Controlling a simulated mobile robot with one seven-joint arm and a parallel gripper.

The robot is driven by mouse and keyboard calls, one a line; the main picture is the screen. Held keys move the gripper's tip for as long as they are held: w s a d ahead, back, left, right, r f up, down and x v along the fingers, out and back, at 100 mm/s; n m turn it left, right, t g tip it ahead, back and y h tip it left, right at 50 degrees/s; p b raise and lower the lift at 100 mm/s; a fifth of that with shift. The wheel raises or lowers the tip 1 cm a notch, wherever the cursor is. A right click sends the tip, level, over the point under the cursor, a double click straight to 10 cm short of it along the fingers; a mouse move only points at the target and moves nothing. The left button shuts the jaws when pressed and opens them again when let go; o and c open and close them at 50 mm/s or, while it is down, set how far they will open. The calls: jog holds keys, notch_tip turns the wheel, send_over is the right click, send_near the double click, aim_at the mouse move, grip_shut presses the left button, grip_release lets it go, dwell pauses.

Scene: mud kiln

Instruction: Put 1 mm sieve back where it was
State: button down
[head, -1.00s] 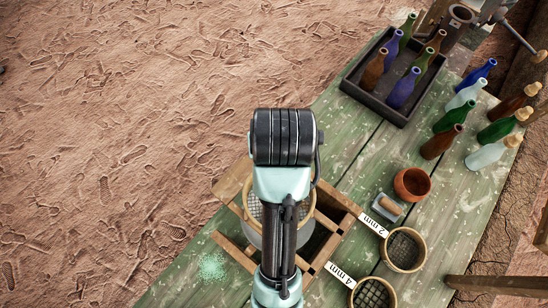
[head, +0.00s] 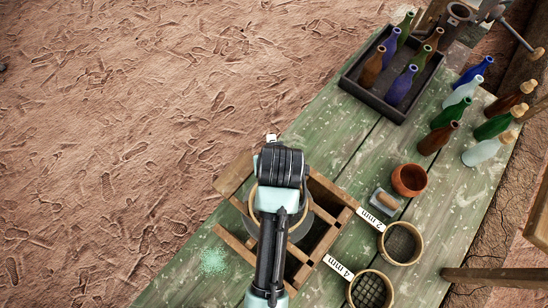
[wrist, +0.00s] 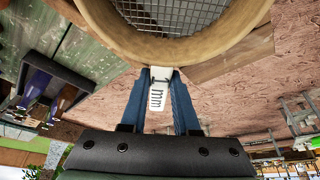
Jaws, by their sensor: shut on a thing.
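In the wrist view, my gripper (wrist: 160,75) is shut on the white "1 mm" tag of the 1 mm sieve (wrist: 215,50). The sieve's tan round rim and wire mesh fill the top of that view. In the head view, my arm hides my gripper and most of the sieve; a tan curved rim shows beside the arm, over the wooden frame (head: 233,178). I cannot tell whether the sieve touches the frame. The 2 mm sieve (head: 402,244) and 4 mm sieve (head: 371,291) lie on the green table (head: 335,125) to the right, tags toward the frame.
A grey round vessel (head: 302,226) shows inside the frame. Pale green grains (head: 213,262) lie left of it. A clay bowl (head: 409,180) and a small wooden-handled tool (head: 386,201) sit near the sieves. A dark crate (head: 376,102) holds bottles; several more bottles stand to its right.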

jog(key=shift+f, duration=0.1)
jog(key=shift+f, duration=0.3)
jog(key=c, duration=0.7)
grip_release()
jog(key=shift+r, duration=0.1)
jog(key=shift+o, duration=0.2)
